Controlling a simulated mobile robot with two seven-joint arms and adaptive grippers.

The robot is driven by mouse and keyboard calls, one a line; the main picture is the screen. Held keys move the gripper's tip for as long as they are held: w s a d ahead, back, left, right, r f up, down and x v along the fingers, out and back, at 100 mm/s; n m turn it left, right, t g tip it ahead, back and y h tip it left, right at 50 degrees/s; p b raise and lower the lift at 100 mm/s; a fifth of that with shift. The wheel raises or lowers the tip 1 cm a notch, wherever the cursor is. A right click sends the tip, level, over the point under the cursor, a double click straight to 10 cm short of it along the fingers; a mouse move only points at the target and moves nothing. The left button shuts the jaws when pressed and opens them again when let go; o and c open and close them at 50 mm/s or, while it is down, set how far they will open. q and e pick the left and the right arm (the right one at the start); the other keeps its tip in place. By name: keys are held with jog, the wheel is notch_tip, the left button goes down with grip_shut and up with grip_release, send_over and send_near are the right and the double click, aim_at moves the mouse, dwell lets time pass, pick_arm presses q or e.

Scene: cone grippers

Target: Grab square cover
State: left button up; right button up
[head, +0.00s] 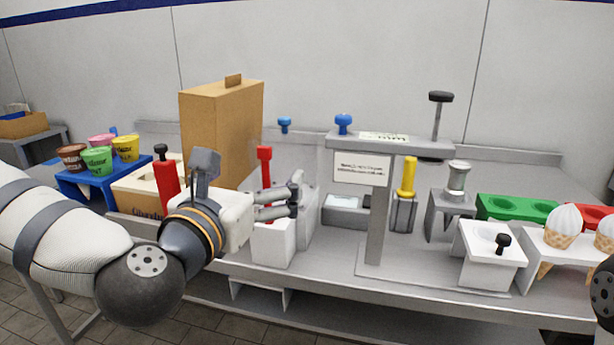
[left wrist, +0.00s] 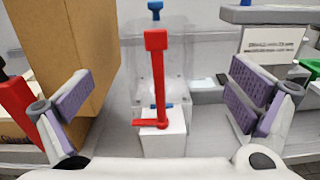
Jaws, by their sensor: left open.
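A clear box-shaped cover (left wrist: 178,62) with a blue knob (left wrist: 154,9) stands behind a red-handled tool (left wrist: 155,75) in the left wrist view. In the head view the blue knob (head: 284,123) shows behind the red handle (head: 265,165). A tall tan square box (head: 222,130) with a small top handle stands at the left. I cannot tell for sure which is the square cover. My left gripper (head: 294,195) is open and empty. In its wrist view the fingers (left wrist: 163,98) spread either side of the red tool, with the clear cover beyond. My right gripper is out of view.
The red tool stands in a white holder (head: 273,244). A grey stand (head: 376,205) with a sign is right of my left gripper. A blue rack (head: 100,183) of cups is at the left. Cones in a white holder (head: 558,260) are at the far right.

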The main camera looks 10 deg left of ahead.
aim_at(275, 150)
pick_arm(q)
jog(key=shift+n, duration=0.4)
jog(key=w+b, duration=0.2)
jog(key=w, duration=0.1)
jog(key=w+b, duration=0.1)
jog(key=w, duration=0.1)
jog(key=shift+w+a+r, duration=0.2)
jog(key=shift+a+r, duration=0.05)
jog(key=shift+r, duration=0.1)
jog(key=w, duration=0.6)
jog(key=shift+w+d+r, duration=0.2)
jog(key=shift+w+d, duration=0.05)
jog(key=shift+d, duration=0.1)
jog(key=c, duration=1)
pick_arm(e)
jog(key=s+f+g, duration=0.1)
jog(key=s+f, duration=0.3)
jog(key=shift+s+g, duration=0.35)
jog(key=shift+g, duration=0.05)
